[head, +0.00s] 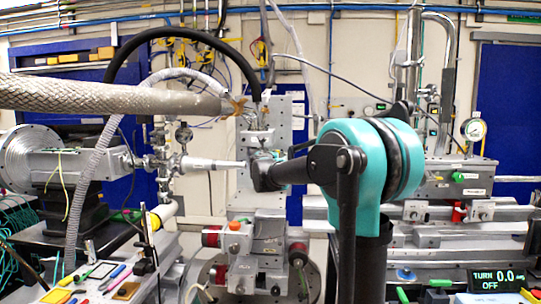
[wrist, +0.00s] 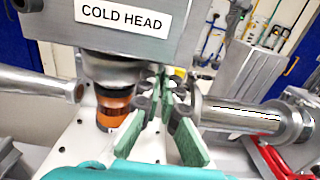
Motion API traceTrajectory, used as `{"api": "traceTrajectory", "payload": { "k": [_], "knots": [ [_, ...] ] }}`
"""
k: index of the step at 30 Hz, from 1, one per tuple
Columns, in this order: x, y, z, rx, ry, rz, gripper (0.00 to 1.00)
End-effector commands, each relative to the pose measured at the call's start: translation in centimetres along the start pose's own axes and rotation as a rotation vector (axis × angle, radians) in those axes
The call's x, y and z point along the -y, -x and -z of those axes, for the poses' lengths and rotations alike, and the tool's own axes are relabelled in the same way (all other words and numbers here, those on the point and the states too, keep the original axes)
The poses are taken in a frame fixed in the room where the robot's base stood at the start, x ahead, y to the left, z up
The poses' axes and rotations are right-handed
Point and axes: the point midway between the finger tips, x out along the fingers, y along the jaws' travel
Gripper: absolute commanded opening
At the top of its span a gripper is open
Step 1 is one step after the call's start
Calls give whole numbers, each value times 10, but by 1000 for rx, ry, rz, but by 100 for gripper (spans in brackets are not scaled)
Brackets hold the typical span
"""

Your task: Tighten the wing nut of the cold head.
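The cold head (wrist: 125,25) is a grey block with a white label at the top of the wrist view. A round metal collar and a copper-orange cylinder (wrist: 115,105) show below it. My gripper (wrist: 162,100) has green-padded fingers just right of the cylinder, with a visible gap between them. I see nothing clearly held in the gap. I cannot make out the wing nut; the fingers may cover it. In the head view my arm reaches to the central equipment stand (head: 273,120), and my gripper (head: 258,172) is small and dark there, its fingers not clear.
A display (head: 496,281) at lower right reads "TURN 0.0 OFF". A thick braided hose (head: 110,97) crosses at left. Space around the gripper is tight.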

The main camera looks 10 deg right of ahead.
Motion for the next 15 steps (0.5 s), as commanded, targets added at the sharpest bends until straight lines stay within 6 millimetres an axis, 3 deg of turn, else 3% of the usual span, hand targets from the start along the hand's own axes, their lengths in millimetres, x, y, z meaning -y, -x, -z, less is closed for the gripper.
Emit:
{"api": "traceTrajectory", "payload": {
  "k": [15],
  "knots": [
    [1,0,0,0,-131,0,0]
  ]
}}
